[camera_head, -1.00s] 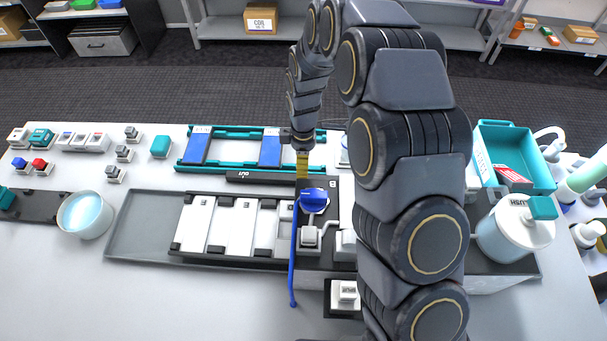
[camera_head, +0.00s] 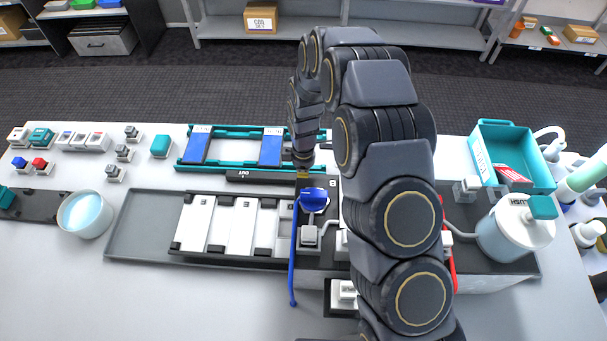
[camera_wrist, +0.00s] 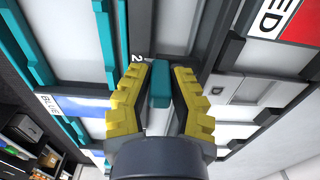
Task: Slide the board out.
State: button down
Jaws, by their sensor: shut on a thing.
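My gripper (camera_wrist: 160,95) has yellow ridged fingers on both sides of a small teal tab (camera_wrist: 160,86), near a dark bar marked 2. The jaws are shut on this tab. I cannot tell which board the tab belongs to. In the head view my gripper (camera_head: 303,175) points down behind a blue knob, its fingertips mostly hidden. White boards (camera_head: 230,225) with black end pieces lie side by side in a dark frame just left of it. A teal rack (camera_head: 228,170) with blue labelled panels (camera_head: 198,147) stands behind, with a black OUT bar at its front.
A grey tray (camera_head: 135,235) extends left of the white boards. The blue knob (camera_head: 313,199) and a hanging blue hose (camera_head: 292,260) are close to my gripper. A white bowl (camera_head: 85,214) stands at left. A teal bin (camera_head: 500,145) and white tank (camera_head: 510,235) are at right.

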jog(key=shift+a, duration=0.1)
jog(key=a, duration=1.5)
jog(key=shift+s+a+f, duration=0.1)
jog(key=shift+a+f, duration=0.05)
jog(key=c, duration=0.9)
grip_release()
jog(key=shift+r, duration=0.65)
notch_tip(320, 180, up, 11)
jog(key=shift+f, duration=0.1)
